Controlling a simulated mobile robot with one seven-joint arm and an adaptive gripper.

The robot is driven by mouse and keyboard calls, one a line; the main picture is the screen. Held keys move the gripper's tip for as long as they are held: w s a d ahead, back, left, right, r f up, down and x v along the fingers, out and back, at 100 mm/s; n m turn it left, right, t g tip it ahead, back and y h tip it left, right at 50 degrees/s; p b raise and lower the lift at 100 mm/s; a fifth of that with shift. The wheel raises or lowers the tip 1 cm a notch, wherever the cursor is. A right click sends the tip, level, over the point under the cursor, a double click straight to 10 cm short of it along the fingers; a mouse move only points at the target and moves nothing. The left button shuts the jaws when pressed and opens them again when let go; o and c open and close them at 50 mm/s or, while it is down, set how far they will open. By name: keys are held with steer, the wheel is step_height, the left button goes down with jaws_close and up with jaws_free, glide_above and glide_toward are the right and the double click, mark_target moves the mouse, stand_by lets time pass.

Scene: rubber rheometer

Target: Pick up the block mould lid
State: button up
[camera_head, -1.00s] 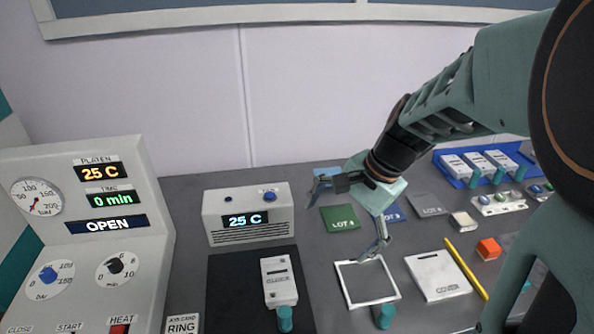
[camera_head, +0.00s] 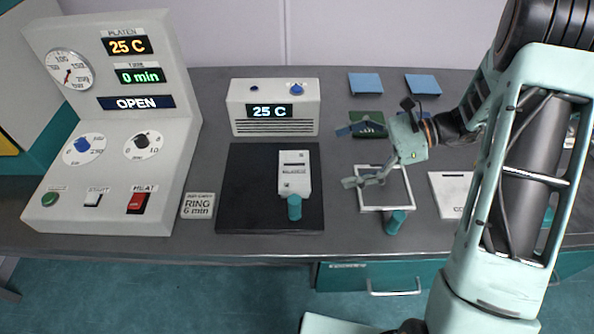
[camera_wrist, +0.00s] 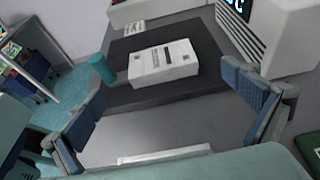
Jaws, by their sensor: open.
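My gripper (camera_head: 359,156) is open and empty, above the table near the far left part of a white square frame (camera_head: 359,200) with a teal handle. To its left, a white lettered block (camera_head: 294,165) with a teal handle lies on a dark plate (camera_head: 249,190). In the wrist view, this block (camera_wrist: 163,63) shows beyond and between the spread fingers (camera_wrist: 168,108), apart from them. A white flat plate (camera_head: 447,190) with lettering lies right of the frame, partly hidden by my arm. I cannot tell from the lettering which piece is the block mould lid.
A control unit (camera_head: 268,107) reading 25 C stands behind the dark plate. The press console (camera_head: 120,130) stands at left, with a RING card (camera_head: 197,205) beside it. A green sheet (camera_head: 367,119) and blue sheets (camera_head: 365,83) lie behind the gripper. My arm hides the right side.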

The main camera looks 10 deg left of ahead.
mark_target(292, 169)
steer(key=p+x, duration=0.1)
steer(key=x, duration=0.9)
steer(key=shift+d, duration=0.1)
steer(key=shift+c, duration=0.6)
steer(key=c, duration=1.2)
steer(key=shift+r, duration=0.1)
